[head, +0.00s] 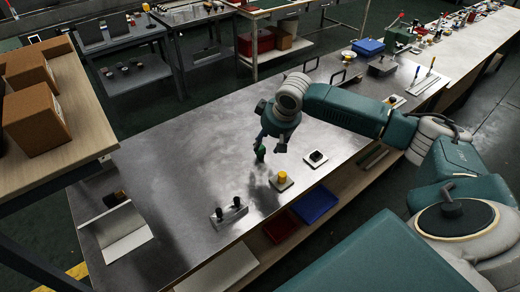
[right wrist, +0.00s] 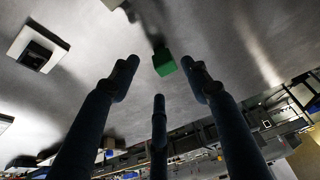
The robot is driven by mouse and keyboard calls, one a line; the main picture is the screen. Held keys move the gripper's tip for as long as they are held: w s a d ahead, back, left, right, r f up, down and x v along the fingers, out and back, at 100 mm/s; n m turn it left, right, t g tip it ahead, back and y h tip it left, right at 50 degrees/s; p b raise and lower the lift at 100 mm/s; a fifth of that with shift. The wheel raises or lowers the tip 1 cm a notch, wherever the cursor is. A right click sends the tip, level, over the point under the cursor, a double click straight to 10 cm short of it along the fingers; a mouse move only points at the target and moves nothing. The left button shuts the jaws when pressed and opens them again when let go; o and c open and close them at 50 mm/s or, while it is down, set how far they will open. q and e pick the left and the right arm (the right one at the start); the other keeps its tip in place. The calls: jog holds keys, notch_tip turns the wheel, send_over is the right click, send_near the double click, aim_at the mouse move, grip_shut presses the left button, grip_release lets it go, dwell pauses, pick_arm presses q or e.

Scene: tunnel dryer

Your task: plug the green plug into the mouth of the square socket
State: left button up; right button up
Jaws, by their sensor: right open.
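The green plug (head: 260,153) is at the middle of the metal table, just below my right gripper (head: 270,141). In the right wrist view, the green plug (right wrist: 164,64) shows just beyond and between the spread fingertips of my right gripper (right wrist: 160,79). The fingers are open, with visible gaps to the plug. The square socket (head: 316,157), a black block with a dark mouth on a pale plate, lies to the right of the plug. It also shows at the upper left of the right wrist view (right wrist: 38,46). My left gripper is not in view.
A yellow cylinder on a pale plate (head: 281,179) stands near the plug, toward the table's front edge. A fixture with black knobs (head: 230,211) is farther left. Red (head: 280,225) and blue (head: 315,205) trays lie on a lower shelf. The table (head: 180,150) left of the plug is clear.

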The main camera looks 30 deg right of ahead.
aim_at(262, 149)
jog(key=x, duration=0.1)
jog(key=p+x, duration=0.1)
jog(key=x, duration=0.1)
jog(key=shift+w+a+r, duration=0.15)
jog(key=shift+w, duration=0.1)
jog(key=p+x, duration=0.1)
jog(key=x, duration=0.2)
jog(key=shift+w+a+f, duration=0.1)
jog(key=shift+f, duration=0.35)
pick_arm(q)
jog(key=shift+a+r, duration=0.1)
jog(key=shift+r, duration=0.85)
pick_arm(e)
jog(key=c, duration=1)
